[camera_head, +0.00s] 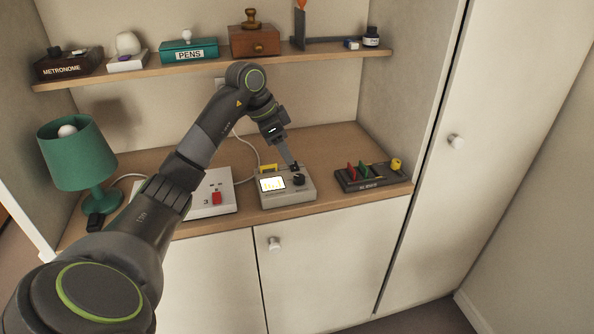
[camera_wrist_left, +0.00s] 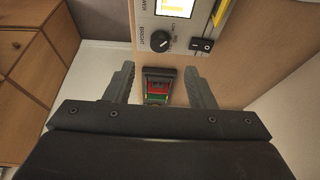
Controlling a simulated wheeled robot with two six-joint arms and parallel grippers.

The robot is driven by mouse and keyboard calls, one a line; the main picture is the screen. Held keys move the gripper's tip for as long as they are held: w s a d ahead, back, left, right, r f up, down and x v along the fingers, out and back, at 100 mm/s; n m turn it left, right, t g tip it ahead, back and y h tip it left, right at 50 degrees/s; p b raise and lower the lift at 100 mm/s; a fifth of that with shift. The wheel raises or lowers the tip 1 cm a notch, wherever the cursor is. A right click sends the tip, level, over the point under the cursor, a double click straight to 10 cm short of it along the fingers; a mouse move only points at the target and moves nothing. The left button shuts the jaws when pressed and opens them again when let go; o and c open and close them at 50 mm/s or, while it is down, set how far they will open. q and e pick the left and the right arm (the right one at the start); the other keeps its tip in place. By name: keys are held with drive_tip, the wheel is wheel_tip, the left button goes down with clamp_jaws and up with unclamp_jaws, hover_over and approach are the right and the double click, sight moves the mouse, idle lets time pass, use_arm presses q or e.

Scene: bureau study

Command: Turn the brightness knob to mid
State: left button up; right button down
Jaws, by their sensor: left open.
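The brightness knob (camera_head: 298,180) is a dark round dial on the right part of a beige device (camera_head: 290,198) with a lit display (camera_head: 271,184). In the left wrist view the knob (camera_wrist_left: 160,41) is beside lettering reading "BRIGHT"; its exact setting is too small to tell. My left gripper (camera_head: 294,167) is just above and behind the knob in the head view. In the left wrist view its fingers (camera_wrist_left: 159,68) are spread apart with nothing held, and the knob shows beyond the tips, apart from them. My right gripper is not in view.
A black rocker switch (camera_wrist_left: 201,45) and a yellow handle (camera_wrist_left: 221,12) are near the knob. A black block with coloured levers (camera_head: 372,175) stands to the right. A white panel with a red switch (camera_head: 216,198) and a green lamp (camera_head: 78,155) stand left. A shelf (camera_head: 200,67) hangs above.

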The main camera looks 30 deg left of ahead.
sight(299, 176)
use_arm(q)
drive_tip(key=x, duration=0.9)
drive_tip(key=shift+d+p, duration=0.1)
drive_tip(key=shift+p, duration=0.3)
drive_tip(key=c, duration=1)
